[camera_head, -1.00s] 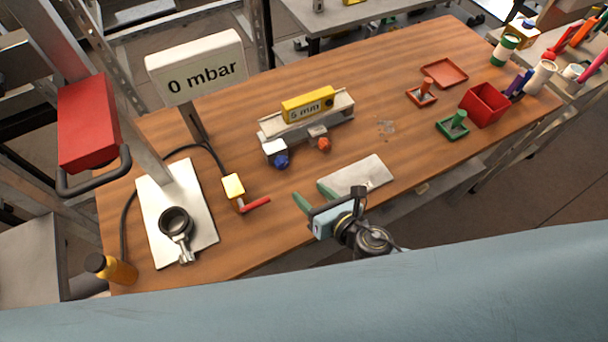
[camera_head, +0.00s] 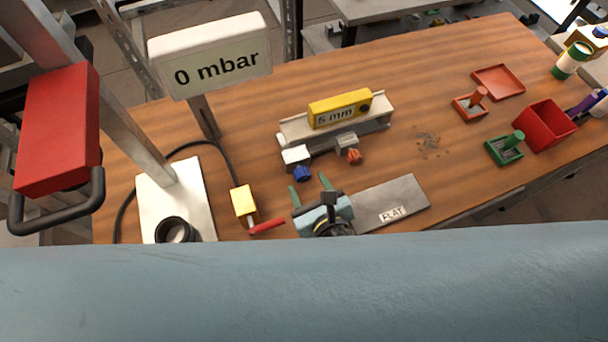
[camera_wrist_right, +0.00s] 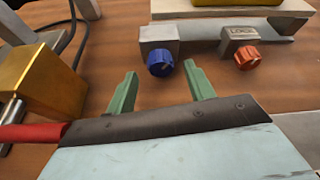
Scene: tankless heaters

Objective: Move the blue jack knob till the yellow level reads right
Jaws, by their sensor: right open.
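The blue jack knob (camera_head: 302,173) sits on a pale block at the front left of the metal rail (camera_head: 378,124). The yellow level (camera_head: 340,108) lies on top of the rail and its label reads 5 mm. My right gripper (camera_head: 308,186) is open with green fingers pointing at the blue knob, just short of it. In the right wrist view, the blue knob (camera_wrist_right: 160,63) is ahead of and between the two fingertips (camera_wrist_right: 160,72), with nothing held. My left gripper is not in view.
An orange knob (camera_head: 354,156) is right of the blue one. A yellow valve with a red lever (camera_head: 267,227) stands left of my gripper. A grey plate marked FLAT (camera_head: 408,192) lies to the right. A sign reads 0 mbar (camera_head: 213,64).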

